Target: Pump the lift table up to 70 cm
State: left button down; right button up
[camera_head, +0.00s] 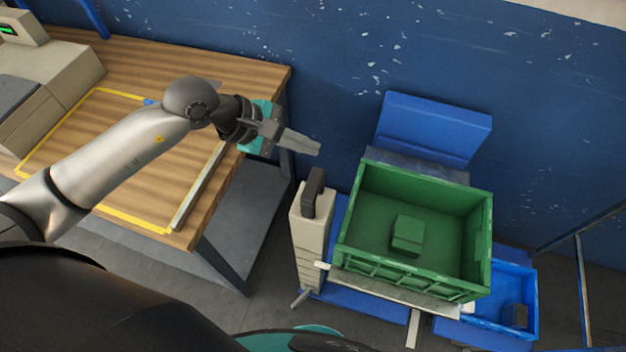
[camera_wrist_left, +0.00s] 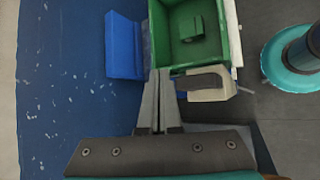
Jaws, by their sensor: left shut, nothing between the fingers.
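The lift table (camera_head: 365,302) is the blue structure under a green crate (camera_head: 370,205), right of the workbench. At its left side stands a beige upright housing (camera_head: 309,232) with a black handle (camera_head: 313,190) on top. The housing (camera_wrist_left: 206,92) and the handle (camera_wrist_left: 199,82) also show in the left wrist view. My left gripper (camera_head: 318,148) is shut and empty, above and slightly behind the handle, apart from it. Its closed fingers (camera_wrist_left: 158,75) point toward the crate side in the wrist view. The table's height cannot be read. My right gripper is out of view.
The green crate holds a small green block (camera_head: 407,236). A blue bin (camera_head: 485,327) stands low at right. A wooden workbench (camera_head: 215,65) is at left, with a dark lower shelf (camera_head: 250,205). A scratched blue wall (camera_head: 330,40) closes off the back.

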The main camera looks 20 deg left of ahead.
pick_arm(q)
jog(key=b, duration=0.5)
send_over(307, 184)
notch_tip(307, 184, down, 7)
jog(key=shift+w+f, duration=0.1)
jog(key=shift+f, duration=0.1)
jog(key=shift+f+b, duration=0.65)
jog(key=shift+f, duration=0.05)
dwell(1.1)
jog(key=shift+f+b, duration=0.45)
jog(key=shift+b, duration=0.1)
